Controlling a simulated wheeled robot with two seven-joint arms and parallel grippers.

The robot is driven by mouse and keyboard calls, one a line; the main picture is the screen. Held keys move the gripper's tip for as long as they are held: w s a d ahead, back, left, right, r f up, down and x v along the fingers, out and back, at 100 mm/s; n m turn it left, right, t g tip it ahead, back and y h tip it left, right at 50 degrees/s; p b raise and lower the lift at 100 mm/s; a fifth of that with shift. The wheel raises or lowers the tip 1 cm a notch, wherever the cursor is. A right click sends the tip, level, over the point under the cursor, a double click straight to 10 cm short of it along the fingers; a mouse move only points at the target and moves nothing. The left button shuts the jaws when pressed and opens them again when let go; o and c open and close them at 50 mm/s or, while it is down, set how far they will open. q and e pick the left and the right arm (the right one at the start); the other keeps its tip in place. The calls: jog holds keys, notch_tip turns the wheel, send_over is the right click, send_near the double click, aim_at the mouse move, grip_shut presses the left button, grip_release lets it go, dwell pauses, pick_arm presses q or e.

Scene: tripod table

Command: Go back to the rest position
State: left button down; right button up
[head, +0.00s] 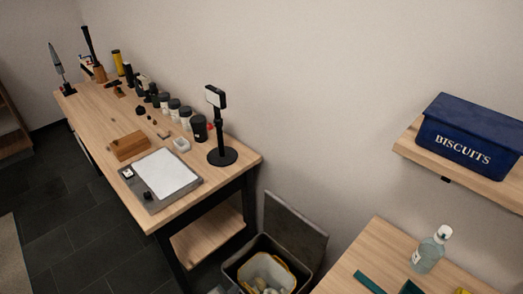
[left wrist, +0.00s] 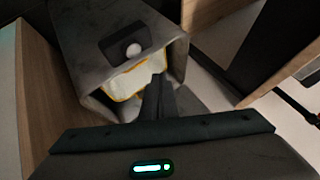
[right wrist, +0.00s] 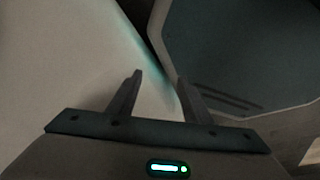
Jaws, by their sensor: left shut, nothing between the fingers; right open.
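My left gripper (left wrist: 160,80) is shut with nothing between its fingers. In the left wrist view its fingers point toward a dark grey bin (left wrist: 85,40) with a yellow-edged white liner (left wrist: 135,78); I cannot tell whether they touch it. A small pale piece at the bottom edge of the head view, left of the bin, may be part of my left arm. My right gripper (right wrist: 160,77) is open and empty in the right wrist view, before a pale surface and a dark panel. My right arm does not show in the head view.
The open bin (head: 240,262), lid raised, stands between the tripod table (head: 225,182) and a right-hand table (head: 352,258) bearing a clear bottle (head: 430,252). A stand (head: 220,155) and tray (head: 148,201) sit on the tripod table. A blue biscuit tin (head: 462,135) sits on a wall shelf.

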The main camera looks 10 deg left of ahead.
pick_arm(q)
jog(key=s+a+r+n+g, duration=0.35)
jog(key=s+r, duration=0.45)
jog(key=s, duration=0.4)
jog(key=s+a+r+n+g, duration=0.2)
jog(key=s+a+r+n, duration=0.25)
jog(key=s+r, duration=0.5)
notch_tip(320, 180, down, 31)
jog(key=s+g+b, duration=0.1)
jog(key=s+b, duration=0.1)
jog(key=s, duration=0.1)
jog(key=s+a+f+m+g+b, duration=0.1)
jog(key=s+a+f, duration=0.2)
jog(key=s+f, duration=1.4)
notch_tip(320, 180, down, 3)
jog(key=shift+s+f+g, duration=0.15)
jog(key=shift+s+g, duration=0.2)
pick_arm(e)
jog(key=s+d+f+g, duration=0.2)
jog(key=s+f, duration=0.3)
jog(key=s, duration=0.1)
jog(key=shift+s+d+f+h, duration=0.15)
jog(key=shift+s+d+h, duration=0.15)
jog(key=shift+s+d, duration=0.1)
pick_arm(q)
jog(key=shift+w, duration=0.15)
pick_arm(e)
jog(key=shift+s, duration=0.15)
